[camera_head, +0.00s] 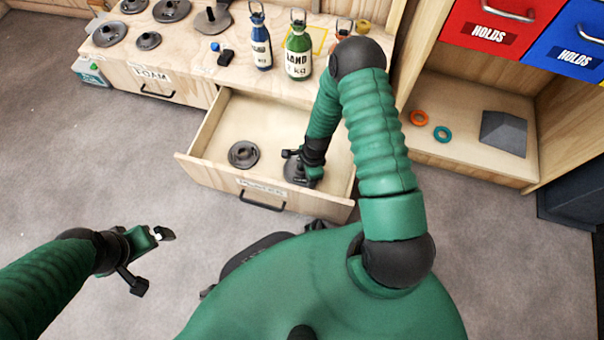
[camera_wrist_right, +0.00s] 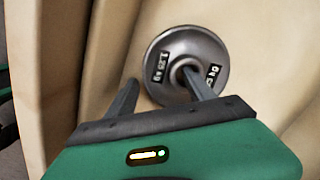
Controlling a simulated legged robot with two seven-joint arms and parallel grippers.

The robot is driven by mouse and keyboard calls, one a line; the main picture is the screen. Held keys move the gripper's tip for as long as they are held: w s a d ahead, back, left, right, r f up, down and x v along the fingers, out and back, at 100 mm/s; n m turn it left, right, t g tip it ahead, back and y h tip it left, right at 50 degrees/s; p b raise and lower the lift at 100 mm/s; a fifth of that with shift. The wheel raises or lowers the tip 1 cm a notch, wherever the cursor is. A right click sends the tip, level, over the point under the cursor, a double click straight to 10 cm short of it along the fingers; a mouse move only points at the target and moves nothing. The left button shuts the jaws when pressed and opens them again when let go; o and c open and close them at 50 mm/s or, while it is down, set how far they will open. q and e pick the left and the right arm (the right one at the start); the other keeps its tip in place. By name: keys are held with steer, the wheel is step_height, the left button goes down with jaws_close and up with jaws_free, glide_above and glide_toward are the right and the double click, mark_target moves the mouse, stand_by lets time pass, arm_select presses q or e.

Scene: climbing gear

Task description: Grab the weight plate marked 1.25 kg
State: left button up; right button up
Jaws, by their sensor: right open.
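A round grey weight plate (camera_wrist_right: 205,50) lies in the open drawer, and its label reads 1.25 kg in the right wrist view. In the head view the same plate (camera_head: 294,170) is partly covered by my right gripper (camera_head: 304,170). My right gripper is open in the right wrist view (camera_wrist_right: 160,76). One finger is beside the plate's left rim and the other overlaps its centre hub. Whether they touch is unclear. My left gripper (camera_head: 160,235) is over the floor at the left, away from the drawer, its jaws too small to read.
A second plate (camera_head: 243,154) lies in the drawer (camera_head: 215,125), left of my right gripper. The bench top (camera_head: 190,62) holds several plates, a blue bottle (camera_head: 261,42) and a green bottle (camera_head: 298,55). An open shelf (camera_head: 465,155) is at the right.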

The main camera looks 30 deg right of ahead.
steer(key=shift+f, duration=0.2)
jaws_close()
steer(key=shift+w, duration=0.1)
steer(key=shift+r, duration=0.1)
